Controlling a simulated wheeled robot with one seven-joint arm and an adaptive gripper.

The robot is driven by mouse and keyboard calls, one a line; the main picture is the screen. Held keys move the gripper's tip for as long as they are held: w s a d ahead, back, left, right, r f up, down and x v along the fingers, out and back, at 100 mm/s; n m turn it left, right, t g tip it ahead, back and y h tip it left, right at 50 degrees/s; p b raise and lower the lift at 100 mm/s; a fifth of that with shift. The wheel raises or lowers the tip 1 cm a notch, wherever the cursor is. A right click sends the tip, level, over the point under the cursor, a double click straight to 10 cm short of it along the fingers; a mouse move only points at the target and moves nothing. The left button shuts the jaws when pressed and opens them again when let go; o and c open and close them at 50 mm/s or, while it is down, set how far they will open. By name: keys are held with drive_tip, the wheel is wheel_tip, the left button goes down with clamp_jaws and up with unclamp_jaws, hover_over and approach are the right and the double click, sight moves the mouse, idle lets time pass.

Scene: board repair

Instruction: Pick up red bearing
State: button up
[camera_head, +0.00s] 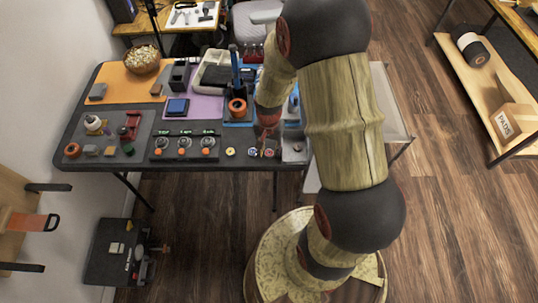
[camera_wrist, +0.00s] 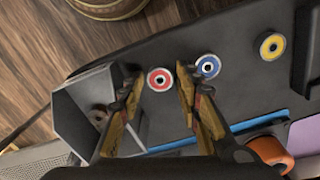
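The red bearing (camera_wrist: 160,79), a red ring with a white band and dark centre, lies flat on the dark mat. It also shows near the table's front edge in the head view (camera_head: 269,153). My gripper (camera_wrist: 158,77) is open and empty, its fingertips on either side of the red bearing in the wrist view. I cannot tell how high the fingertips are above the mat. In the head view my gripper (camera_head: 264,146) points down at the bearing and partly covers that spot.
A blue bearing (camera_wrist: 208,66) lies close to the red one, just outside one finger. A yellow bearing (camera_wrist: 271,46) lies farther along. A grey open box (camera_wrist: 84,103) stands on the other side. An orange-ended roll (camera_wrist: 270,150) is near the lower right.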

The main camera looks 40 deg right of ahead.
drive_tip(key=shift+r, duration=0.1)
drive_tip(key=c, duration=0.7)
drive_tip(key=shift+c, duration=0.9)
